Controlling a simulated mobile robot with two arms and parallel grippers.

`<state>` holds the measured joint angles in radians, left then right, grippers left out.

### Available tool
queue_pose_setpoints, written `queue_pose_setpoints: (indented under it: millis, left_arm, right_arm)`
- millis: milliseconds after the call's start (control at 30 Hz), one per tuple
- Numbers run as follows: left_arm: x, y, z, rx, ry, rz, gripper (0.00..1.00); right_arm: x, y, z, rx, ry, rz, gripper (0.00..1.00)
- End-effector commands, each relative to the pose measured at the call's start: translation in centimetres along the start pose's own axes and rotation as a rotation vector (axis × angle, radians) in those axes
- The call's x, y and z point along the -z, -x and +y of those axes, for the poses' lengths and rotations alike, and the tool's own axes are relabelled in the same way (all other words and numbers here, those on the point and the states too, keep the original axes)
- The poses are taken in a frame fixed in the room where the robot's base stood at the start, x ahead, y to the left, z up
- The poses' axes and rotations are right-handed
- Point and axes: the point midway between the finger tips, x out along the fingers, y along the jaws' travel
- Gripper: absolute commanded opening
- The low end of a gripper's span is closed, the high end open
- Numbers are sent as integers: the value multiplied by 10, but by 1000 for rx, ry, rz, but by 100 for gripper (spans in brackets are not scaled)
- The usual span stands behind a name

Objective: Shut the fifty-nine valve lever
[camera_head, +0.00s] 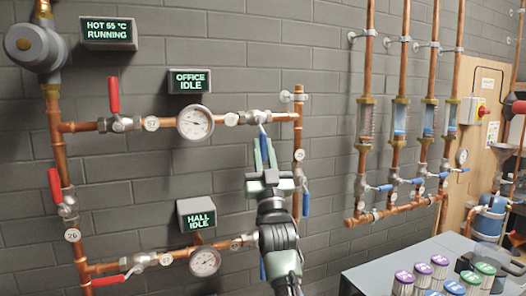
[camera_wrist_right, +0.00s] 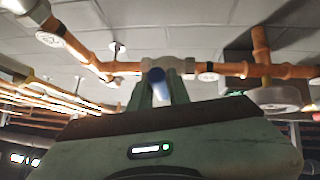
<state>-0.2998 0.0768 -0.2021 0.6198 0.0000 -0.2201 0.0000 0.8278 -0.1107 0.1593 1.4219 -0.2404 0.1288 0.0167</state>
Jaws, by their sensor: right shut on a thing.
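A brass-and-steel valve (camera_head: 258,117) sits on the upper horizontal copper pipe, right of the gauge. A round tag (camera_head: 231,119) is beside it; its number is too small to read. My right gripper (camera_head: 264,145) is just below this valve, its fingers pointing up and shut on a blue lever. The blue lever (camera_wrist_right: 157,75) shows end-on between the fingers in the right wrist view, under the valve body (camera_wrist_right: 165,66). Most of the lever is hidden by the fingers in the head view. My left gripper is not in view.
A red lever (camera_head: 113,95) stands upright on the valve tagged 57. Another blue lever (camera_head: 306,198) hangs just right of my right arm. A gauge (camera_head: 195,122) and an OFFICE IDLE display (camera_head: 189,81) are to the left. Bottles stand on a table (camera_head: 375,276) at lower right.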

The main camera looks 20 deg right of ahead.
Motion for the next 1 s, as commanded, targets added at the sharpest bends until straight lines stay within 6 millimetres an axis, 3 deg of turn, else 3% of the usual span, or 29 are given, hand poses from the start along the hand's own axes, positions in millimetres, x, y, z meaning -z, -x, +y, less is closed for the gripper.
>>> queue_pose_setpoints:
  millis: [233,267,333,700,1000]
  left_arm:
    - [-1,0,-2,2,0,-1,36]
    - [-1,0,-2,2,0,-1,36]
    - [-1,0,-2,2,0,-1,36]
    - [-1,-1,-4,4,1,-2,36]
    - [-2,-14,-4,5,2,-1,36]
  right_arm:
    - [0,0,-1,1,-8,-1,0]
    - [0,0,-1,1,-8,-1,20]
    - [0,0,-1,1,-7,-1,39]
    - [0,4,0,0,-3,0,39]
    - [-2,52,-1,2,-4,-1,39]
